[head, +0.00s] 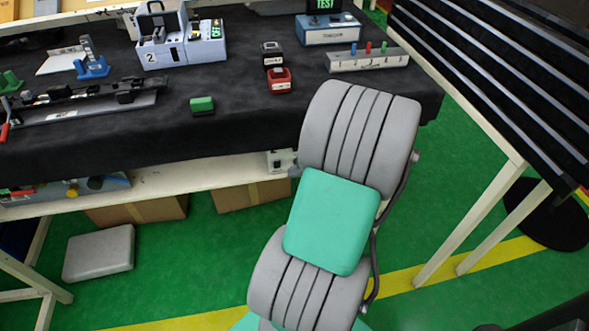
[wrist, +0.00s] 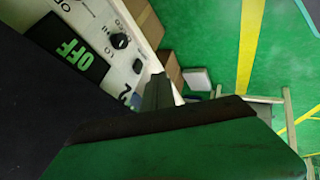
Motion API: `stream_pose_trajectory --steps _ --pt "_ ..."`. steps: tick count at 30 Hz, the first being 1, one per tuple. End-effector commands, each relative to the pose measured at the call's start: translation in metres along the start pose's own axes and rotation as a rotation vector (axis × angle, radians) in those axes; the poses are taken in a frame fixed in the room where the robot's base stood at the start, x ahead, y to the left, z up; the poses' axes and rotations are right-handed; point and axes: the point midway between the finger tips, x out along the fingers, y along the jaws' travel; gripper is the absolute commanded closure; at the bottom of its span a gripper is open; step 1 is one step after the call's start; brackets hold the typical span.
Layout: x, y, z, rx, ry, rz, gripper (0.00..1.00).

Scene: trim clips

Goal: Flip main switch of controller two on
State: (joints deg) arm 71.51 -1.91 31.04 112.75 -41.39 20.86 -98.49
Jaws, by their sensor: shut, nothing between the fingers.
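Controller two (head: 161,52) is a pale blue-grey box marked "2" at the back of the black-covered table in the head view. A dark handle-like loop rises at its top. A unit with a green-lit display (head: 216,29) adjoins its right side. The wrist view shows, close up, a pale panel (wrist: 92,22) with a green "OFF" display (wrist: 69,52), a black knob (wrist: 119,41) and a "2" lying sideways. My gripper (wrist: 157,95) is shut and empty in front of this panel; contact cannot be told.
A green block (head: 202,105), a red block (head: 279,80) and a switch strip (head: 368,60) are on the table. A blue-grey test unit (head: 328,30) stands behind the strip. A black slatted rack (head: 500,80) is at right. Cardboard boxes (head: 250,196) sit under the shelf.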

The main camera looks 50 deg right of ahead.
Motion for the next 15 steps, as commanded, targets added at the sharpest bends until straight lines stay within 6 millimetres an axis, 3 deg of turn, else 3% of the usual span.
stream_pose_trajectory --steps 9,15 --pt "0.073 -0.002 0.000 -0.001 0.002 -0.005 1.00" --pt "0.080 0.030 -0.002 -0.001 -0.001 -0.001 1.00"
